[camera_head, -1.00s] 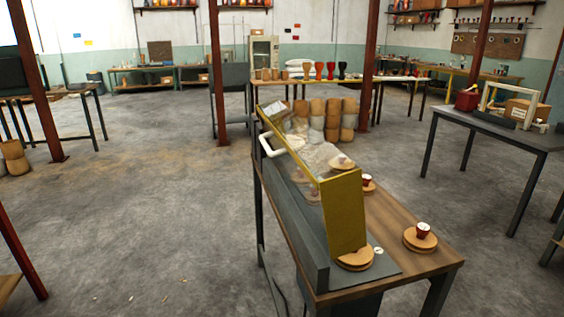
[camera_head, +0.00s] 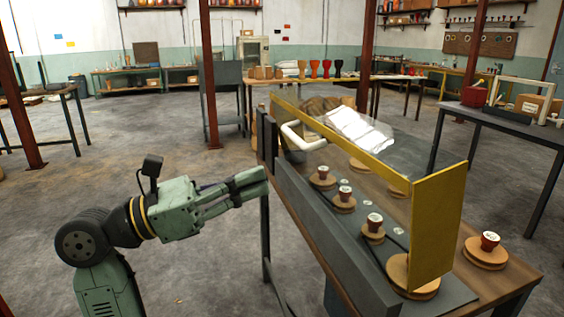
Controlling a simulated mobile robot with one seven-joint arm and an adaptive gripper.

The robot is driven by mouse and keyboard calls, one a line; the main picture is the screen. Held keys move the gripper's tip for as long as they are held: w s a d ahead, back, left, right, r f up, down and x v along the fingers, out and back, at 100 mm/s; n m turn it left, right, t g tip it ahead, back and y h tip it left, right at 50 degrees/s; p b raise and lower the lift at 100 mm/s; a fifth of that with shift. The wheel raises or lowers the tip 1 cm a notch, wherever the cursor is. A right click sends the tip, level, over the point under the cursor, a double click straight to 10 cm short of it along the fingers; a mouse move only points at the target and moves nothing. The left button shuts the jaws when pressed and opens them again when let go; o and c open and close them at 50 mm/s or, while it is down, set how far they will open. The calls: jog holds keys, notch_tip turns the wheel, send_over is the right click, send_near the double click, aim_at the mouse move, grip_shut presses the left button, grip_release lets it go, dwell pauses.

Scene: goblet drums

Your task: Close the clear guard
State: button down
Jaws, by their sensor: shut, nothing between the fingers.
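The clear guard (camera_head: 335,165) stands on a long workbench, with a yellow frame (camera_head: 437,225) and a see-through panel. Its white bar handle (camera_head: 303,136) sticks out on the left side near the far end. Small dark red cups with white tops, on round wooden discs, show through and below the panel. I cannot tell exactly how far the guard is swung. My green gripper (camera_head: 256,182) is shut and empty, left of the bench. In the picture it is lower and left of the handle, apart from it.
The workbench (camera_head: 500,285) has a dark raised rail (camera_head: 325,235) along its left edge. A cup on discs (camera_head: 487,250) stands outside the guard at the right. Rust-red posts (camera_head: 209,75) stand behind. The floor left of the bench is open.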

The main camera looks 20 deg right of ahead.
aim_at(351, 148)
jog(key=p+x, duration=0.1)
jog(key=x, duration=0.3)
jog(key=p+x, duration=0.1)
jog(key=x, duration=0.4)
jog(key=p+x, duration=0.2)
jog(key=x, duration=0.2)
jog(key=shift+s+d+r, duration=0.2)
jog(key=shift+d, duration=0.2)
